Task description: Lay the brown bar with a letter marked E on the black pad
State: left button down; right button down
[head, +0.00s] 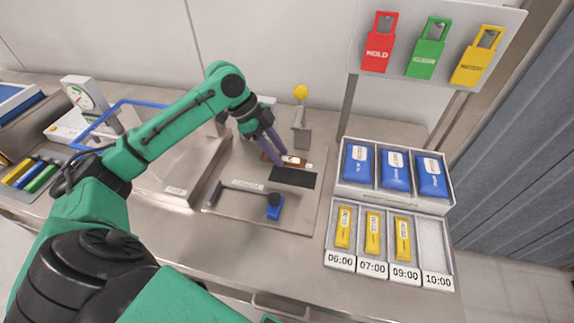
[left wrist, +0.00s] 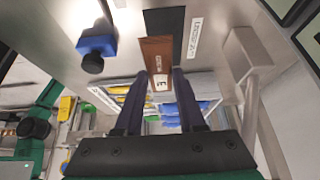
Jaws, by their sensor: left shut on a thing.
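The brown bar (head: 303,165) shows in the head view as a reddish-brown strip just behind the black pad (head: 295,178), partly hidden by my gripper. In the left wrist view the brown bar (left wrist: 155,52) runs between my fingers, with a white label marked E near the fingertips. The black pad (left wrist: 163,22) lies past its far end and looks bare. My left gripper (head: 277,160) points down and is shut on the bar; it also shows in the left wrist view (left wrist: 160,78). I cannot tell whether the bar touches the surface. My right gripper is out of view.
A vacuum tool (head: 245,189) with a blue block (head: 274,212) lies in front of the pad. A grey post with a yellow ball (head: 300,93) stands behind. Bins of blue packs (head: 395,170) and yellow bars (head: 372,232) are at right. The front counter is clear.

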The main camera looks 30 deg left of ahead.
aim_at(294, 180)
pick_arm(q)
jog(key=d, duration=0.1)
jog(key=d+f, duration=0.1)
jog(key=shift+w+d+p, duration=0.3)
jog(key=shift+d+p, duration=0.05)
notch_tip(294, 180, down, 6)
jog(key=shift+a+f+p, duration=0.1)
jog(key=shift+a+p, duration=0.05)
jog(key=shift+p, duration=0.3)
jog(key=c, duration=0.5)
grip_release()
jog(key=b+v, duration=0.1)
jog(key=v, duration=1.1)
jog(key=shift+b, duration=0.35)
